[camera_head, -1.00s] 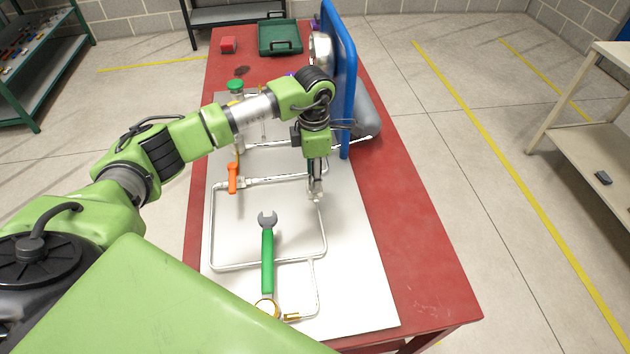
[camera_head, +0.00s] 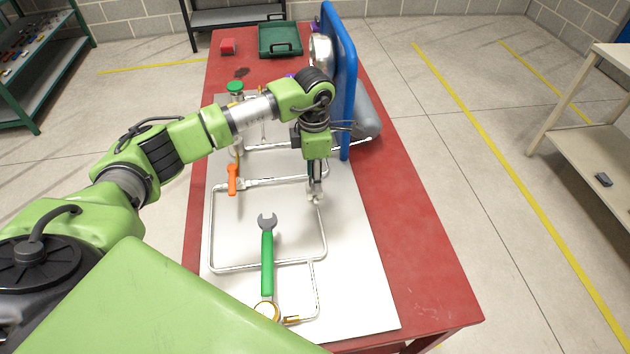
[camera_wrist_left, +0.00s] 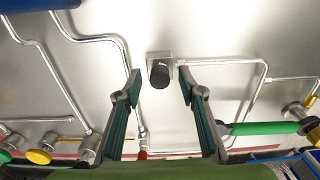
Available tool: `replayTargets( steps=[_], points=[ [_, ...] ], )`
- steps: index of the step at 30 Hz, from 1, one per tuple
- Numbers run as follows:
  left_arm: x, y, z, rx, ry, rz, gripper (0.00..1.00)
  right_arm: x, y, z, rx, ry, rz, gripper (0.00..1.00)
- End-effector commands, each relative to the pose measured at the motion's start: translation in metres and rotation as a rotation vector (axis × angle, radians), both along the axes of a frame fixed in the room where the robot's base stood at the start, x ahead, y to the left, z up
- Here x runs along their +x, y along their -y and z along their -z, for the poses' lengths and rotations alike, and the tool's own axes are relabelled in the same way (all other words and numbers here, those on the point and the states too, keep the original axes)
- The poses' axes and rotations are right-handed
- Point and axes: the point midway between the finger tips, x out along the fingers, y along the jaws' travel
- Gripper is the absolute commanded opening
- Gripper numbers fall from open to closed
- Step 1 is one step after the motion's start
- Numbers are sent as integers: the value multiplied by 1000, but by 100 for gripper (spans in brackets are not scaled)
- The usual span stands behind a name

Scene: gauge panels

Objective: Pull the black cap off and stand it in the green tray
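The black cap (camera_wrist_left: 160,75) sits on a small grey square fitting on the metal panel in the left wrist view. My left gripper (camera_wrist_left: 159,90) is open, with one finger to each side of the cap and visible gaps between. In the head view my left gripper (camera_head: 316,195) points down over the white panel, beside the pipework; the cap cannot be made out there. The dark green tray (camera_head: 264,50) stands at the far end of the red table. My right gripper is not in view.
A blue upright frame (camera_head: 348,90) with a round gauge stands close behind my left gripper. A green-handled wrench (camera_head: 267,262) and an orange handle (camera_head: 233,179) are on the panel (camera_head: 365,290). A red block (camera_head: 228,46) lies left of the tray.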

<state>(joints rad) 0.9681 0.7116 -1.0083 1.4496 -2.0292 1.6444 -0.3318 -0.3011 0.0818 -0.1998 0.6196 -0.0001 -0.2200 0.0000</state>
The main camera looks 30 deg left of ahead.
Motion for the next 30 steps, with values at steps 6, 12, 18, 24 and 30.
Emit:
replayTargets(
  steps=[6, 12, 18, 24, 30],
  points=[
    [0, 0, 1, 1, 1, 0, 36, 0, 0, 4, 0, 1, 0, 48],
    [0, 0, 0, 0, 0, 0, 36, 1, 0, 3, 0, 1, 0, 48],
    [0, 0, 0, 0, 0, 0, 0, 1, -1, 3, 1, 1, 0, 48],
    [0, 0, 0, 0, 0, 0, 0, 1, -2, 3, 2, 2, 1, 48],
    [0, 0, -7, 1, 1, 0, 0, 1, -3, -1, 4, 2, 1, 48]
  ],
)
